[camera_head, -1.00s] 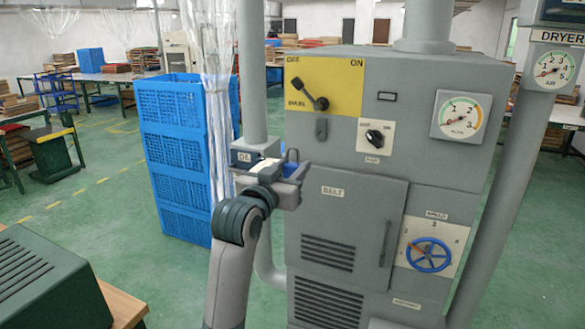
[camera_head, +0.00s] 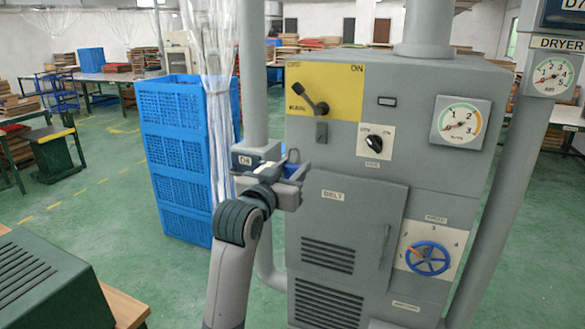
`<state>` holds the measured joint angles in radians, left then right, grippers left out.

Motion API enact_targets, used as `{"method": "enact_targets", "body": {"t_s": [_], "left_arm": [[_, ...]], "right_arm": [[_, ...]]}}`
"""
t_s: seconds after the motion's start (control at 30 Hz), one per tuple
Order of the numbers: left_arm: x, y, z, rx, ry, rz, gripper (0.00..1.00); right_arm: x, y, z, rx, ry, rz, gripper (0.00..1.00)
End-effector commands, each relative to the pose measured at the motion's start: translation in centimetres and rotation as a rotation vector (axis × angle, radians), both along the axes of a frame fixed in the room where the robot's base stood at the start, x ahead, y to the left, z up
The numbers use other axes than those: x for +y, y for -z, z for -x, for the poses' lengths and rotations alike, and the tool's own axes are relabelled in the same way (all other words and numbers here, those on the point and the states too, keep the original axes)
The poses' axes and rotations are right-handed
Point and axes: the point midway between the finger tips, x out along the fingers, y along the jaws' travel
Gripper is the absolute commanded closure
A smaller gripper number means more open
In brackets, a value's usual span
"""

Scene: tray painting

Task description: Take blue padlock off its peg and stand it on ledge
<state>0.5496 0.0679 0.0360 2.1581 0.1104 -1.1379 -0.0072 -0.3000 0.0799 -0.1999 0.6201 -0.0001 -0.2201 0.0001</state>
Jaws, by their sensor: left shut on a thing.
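The blue padlock (camera_head: 291,170) is at the left side of the grey machine, with its dark shackle upright above a mostly hidden body. My left gripper (camera_head: 287,178) is shut on the padlock; the fingers cover much of it. A small grey plate (camera_head: 321,132) sits on the machine front under the yellow lever panel, with nothing hanging on it. I cannot tell which surface is the ledge. My right gripper is not in view.
The grey machine (camera_head: 349,258) carries a lever (camera_head: 311,100), a knob (camera_head: 373,143), a gauge (camera_head: 460,122) and a blue handwheel (camera_head: 428,258). A grey pipe (camera_head: 253,90) stands close behind my left gripper. Blue crates (camera_head: 178,165) are stacked to the left. Green floor lies open further left.

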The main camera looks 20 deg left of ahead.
Motion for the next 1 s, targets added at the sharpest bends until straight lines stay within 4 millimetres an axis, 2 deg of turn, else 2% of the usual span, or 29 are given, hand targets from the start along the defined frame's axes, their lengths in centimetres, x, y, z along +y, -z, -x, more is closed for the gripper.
{"method": "enact_targets", "body": {"t_s": [0.57, 1.0], "left_arm": [[0.0, -0.2, 0.1, -0.001, 0.0, 0.0, 0.84], [0.1, -0.3, 1.4, -0.001, 0.0, 0.0, 0.84]], "right_arm": [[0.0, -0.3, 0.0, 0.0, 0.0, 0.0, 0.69], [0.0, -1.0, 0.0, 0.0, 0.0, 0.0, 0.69]]}}
